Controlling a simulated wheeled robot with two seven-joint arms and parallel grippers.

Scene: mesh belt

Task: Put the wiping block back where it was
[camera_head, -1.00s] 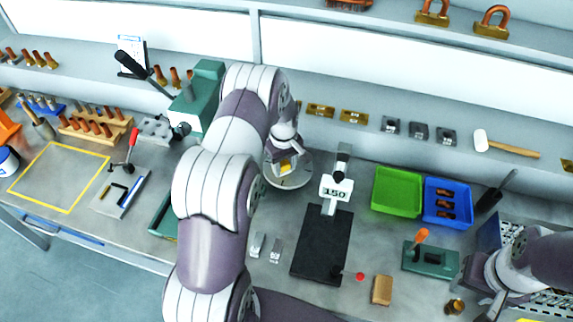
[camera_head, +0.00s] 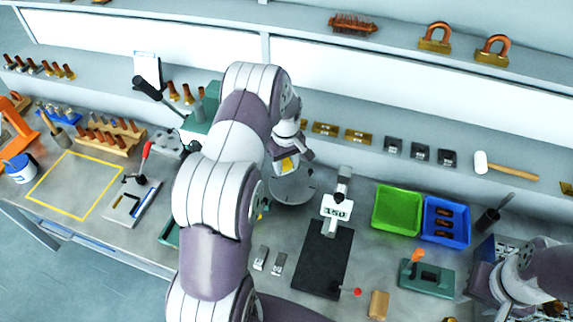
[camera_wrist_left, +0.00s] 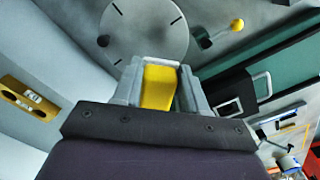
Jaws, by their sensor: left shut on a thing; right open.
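My left gripper (camera_head: 288,160) is shut on a yellow block, which I take to be the wiping block (camera_wrist_left: 158,87). In the left wrist view the block sits between the two grey fingers. In the head view only a small yellow patch of it shows, near the back of a round grey disc (camera_head: 292,190). The disc also shows beyond the fingertips in the left wrist view (camera_wrist_left: 145,30). The block appears held above the bench; its exact height is unclear. My right gripper (camera_head: 486,292) is open at the lower right, partly cut off by the frame.
A gauge stand with a readout (camera_head: 337,207) and a black base (camera_head: 322,258) stands right of the disc. Green (camera_head: 397,210) and blue (camera_head: 445,220) trays lie further right. A tan block (camera_head: 378,305) lies in front. A yellow-outlined area (camera_head: 75,185) at left is clear.

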